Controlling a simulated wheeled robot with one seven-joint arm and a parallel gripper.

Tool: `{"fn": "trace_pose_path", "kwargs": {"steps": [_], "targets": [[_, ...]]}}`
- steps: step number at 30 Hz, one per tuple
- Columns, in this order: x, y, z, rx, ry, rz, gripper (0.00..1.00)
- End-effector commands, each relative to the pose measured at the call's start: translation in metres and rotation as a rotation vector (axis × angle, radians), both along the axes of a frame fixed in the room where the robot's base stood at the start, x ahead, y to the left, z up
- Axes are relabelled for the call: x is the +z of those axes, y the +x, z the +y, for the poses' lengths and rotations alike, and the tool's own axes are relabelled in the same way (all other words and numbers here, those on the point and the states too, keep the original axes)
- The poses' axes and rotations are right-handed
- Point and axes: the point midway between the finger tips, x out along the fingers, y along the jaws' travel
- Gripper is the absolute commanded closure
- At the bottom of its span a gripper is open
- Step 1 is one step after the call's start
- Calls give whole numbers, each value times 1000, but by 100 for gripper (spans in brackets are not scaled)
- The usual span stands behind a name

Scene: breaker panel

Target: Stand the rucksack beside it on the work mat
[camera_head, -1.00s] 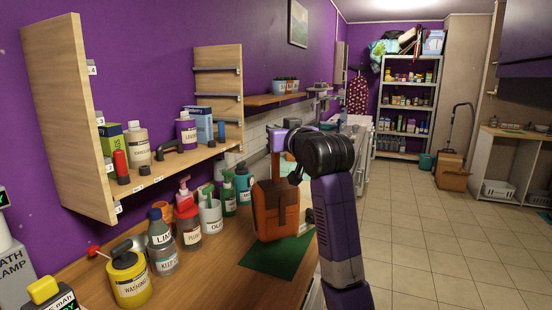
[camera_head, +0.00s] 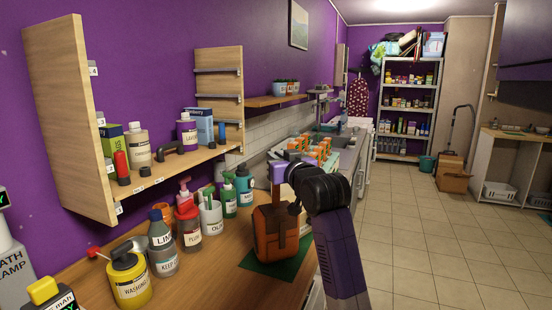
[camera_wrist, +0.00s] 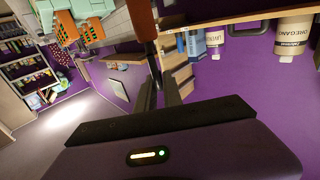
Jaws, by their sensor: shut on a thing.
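The rucksack (camera_head: 277,234), orange-brown with a darker strap, is upright with a slight tilt over the green work mat (camera_head: 262,267). It covers much of the mat, and a strip of green shows along its front. I cannot tell whether its base touches the mat. My gripper (camera_head: 287,187) is above the rucksack and shut on its upright brown top part. In the wrist view my gripper fingers (camera_wrist: 160,82) close on a brown strip of the rucksack (camera_wrist: 142,20). The rucksack's far side is hidden.
Bottles stand left of the mat, including a grey-capped one (camera_head: 162,245), a red-topped one (camera_head: 188,228) and a yellow one (camera_head: 130,280). A white cup (camera_head: 211,218) is close by. A wall shelf (camera_head: 165,170) overhangs them. Several orange-and-green items (camera_head: 318,152) lie behind.

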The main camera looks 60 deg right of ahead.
Motion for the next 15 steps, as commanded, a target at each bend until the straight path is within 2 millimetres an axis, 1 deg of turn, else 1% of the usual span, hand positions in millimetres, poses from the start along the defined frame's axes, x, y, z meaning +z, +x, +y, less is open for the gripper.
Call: {"fn": "trace_pose_path", "kwargs": {"steps": [1, 2, 3, 5, 15], "targets": [[-1, 0, 0, 1, -2, -2, 100], [-2, 0, 0, 1, 0, 0, 85], [-2, 0, 0, 1, 0, 0, 77], [-2, 0, 0, 0, 1, 1, 67], [1, 0, 0, 0, 0, 0, 67]]}}
